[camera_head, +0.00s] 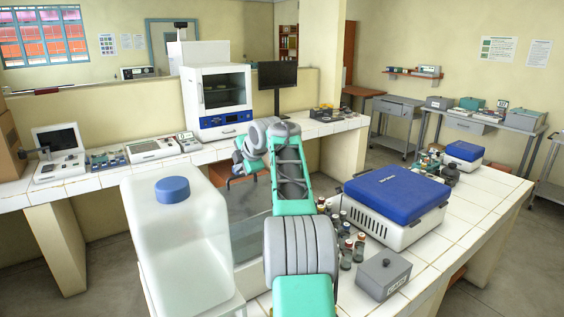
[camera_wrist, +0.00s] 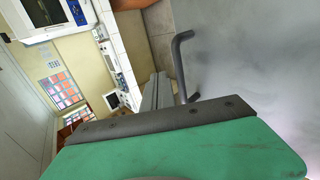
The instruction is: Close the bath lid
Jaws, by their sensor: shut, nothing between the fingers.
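A dark bent bar handle (camera_wrist: 181,65) shows in the wrist view, in front of a smoky grey surface (camera_wrist: 255,55); I cannot tell whether that surface is the bath lid. My gripper (camera_wrist: 158,88) is shut and empty, its fingers just left of the handle; I cannot tell whether they touch it. In the head view a clear, glassy panel (camera_head: 246,238) shows between the white tank and my arm. It may be part of the bath, which is mostly hidden. The gripper's fingertips are hidden behind my arm in the head view.
A white tank with a blue cap (camera_head: 172,190) stands close on the left. On the right bench are small bottles (camera_head: 346,249), a grey box (camera_head: 383,274) and a blue-lidded white box (camera_head: 397,200). An incubator (camera_head: 217,98) stands on the back counter.

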